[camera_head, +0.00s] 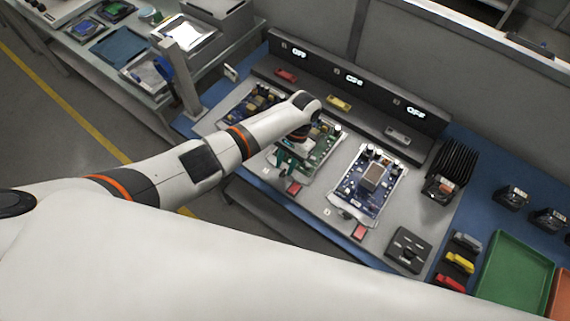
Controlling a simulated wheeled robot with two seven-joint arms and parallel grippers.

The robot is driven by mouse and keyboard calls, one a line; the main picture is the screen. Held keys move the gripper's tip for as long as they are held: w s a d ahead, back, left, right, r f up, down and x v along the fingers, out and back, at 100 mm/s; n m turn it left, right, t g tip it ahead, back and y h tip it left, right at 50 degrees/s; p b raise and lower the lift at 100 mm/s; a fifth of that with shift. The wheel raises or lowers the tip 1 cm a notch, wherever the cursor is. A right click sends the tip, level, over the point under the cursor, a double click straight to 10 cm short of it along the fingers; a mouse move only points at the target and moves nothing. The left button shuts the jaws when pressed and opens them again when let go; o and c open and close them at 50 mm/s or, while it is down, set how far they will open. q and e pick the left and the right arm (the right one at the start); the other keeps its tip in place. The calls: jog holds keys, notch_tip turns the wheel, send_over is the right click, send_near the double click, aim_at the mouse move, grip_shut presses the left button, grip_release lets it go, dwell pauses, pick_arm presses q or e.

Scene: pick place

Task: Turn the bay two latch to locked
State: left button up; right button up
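The middle board (327,151), green and full of components, sits in the middle bay of the grey bench fixture. My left gripper (299,150) is over the left part of this board, pointing down. Its fingers are small and partly hidden by the wrist, so I cannot tell whether they are open or touching anything. A small red part (293,188), possibly the bay two latch, is at the front edge of the middle bay, below the gripper in the picture. Its setting is too small to read. My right gripper is not in view.
A black panel with lit displays (354,79) runs behind the bays. A blue board (369,181) fills the right bay, with a red part (360,231) in front. Another board (252,106) is partly behind my arm. A black finned block (449,171) and green tray (515,273) stand right.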

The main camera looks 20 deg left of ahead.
pick_arm(q)
jog(key=b+v, duration=0.1)
jog(key=v, duration=1)
jog(key=shift+f, duration=0.1)
